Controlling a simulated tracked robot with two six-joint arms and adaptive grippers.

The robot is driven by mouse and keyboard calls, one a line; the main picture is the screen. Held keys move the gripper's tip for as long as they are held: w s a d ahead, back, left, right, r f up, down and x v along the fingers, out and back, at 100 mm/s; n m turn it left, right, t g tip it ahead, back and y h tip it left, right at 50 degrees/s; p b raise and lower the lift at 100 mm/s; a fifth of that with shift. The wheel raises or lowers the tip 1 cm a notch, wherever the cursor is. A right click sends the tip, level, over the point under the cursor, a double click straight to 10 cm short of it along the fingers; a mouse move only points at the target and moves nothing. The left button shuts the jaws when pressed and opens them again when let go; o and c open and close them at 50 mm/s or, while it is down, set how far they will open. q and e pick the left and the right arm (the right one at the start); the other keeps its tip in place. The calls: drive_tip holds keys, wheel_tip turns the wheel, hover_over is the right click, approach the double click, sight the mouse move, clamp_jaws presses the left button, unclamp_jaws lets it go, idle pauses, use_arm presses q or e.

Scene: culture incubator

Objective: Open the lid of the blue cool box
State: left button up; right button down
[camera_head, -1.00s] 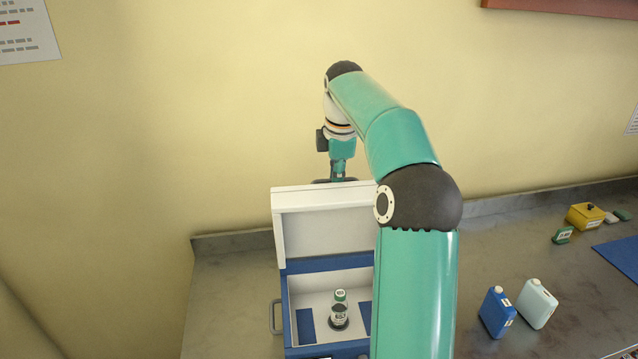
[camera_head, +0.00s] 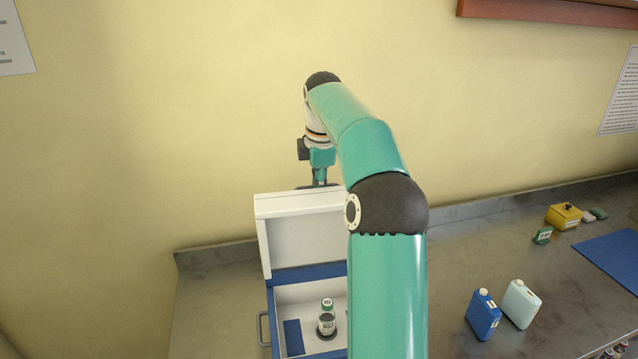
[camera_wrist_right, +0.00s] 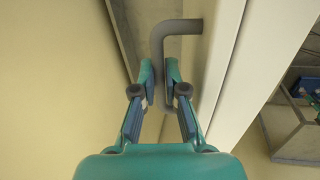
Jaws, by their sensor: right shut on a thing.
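The blue cool box (camera_head: 271,330) stands on the counter, with its white-lined inside showing. Its white lid (camera_head: 300,238) stands raised at the back, clear of the opening. My right gripper (camera_head: 318,184) is behind the lid's upper edge, and its fingers are largely hidden in the head view. In the right wrist view, my right gripper (camera_wrist_right: 158,78) is shut on the grey lid handle (camera_wrist_right: 160,38), with a finger on each side of the bar. The lid's pale outer side (camera_wrist_right: 222,70) runs beside the fingers. My left gripper is not in view.
A vial with a green top (camera_head: 327,318) stands inside the box. My right arm covers the box's right side. The wall is close behind.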

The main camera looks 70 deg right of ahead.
drive_tip(key=shift+a+f, duration=0.1)
drive_tip(key=shift+f, duration=0.5)
drive_tip(key=c, duration=1.5)
unclamp_jaws()
drive_tip(key=o, duration=0.3)
drive_tip(key=shift+w+d, duration=0.2)
drive_tip(key=shift+d, duration=0.15)
drive_tip(key=shift+s+a+r, duration=0.1)
drive_tip(key=shift+a+r, duration=0.1)
drive_tip(key=shift+d+r, duration=0.1)
drive_tip(key=shift+r, duration=0.15)
drive_tip(key=v, duration=0.6)
drive_tip(key=shift+a+r, duration=0.25)
drive_tip(key=shift+r, duration=0.1)
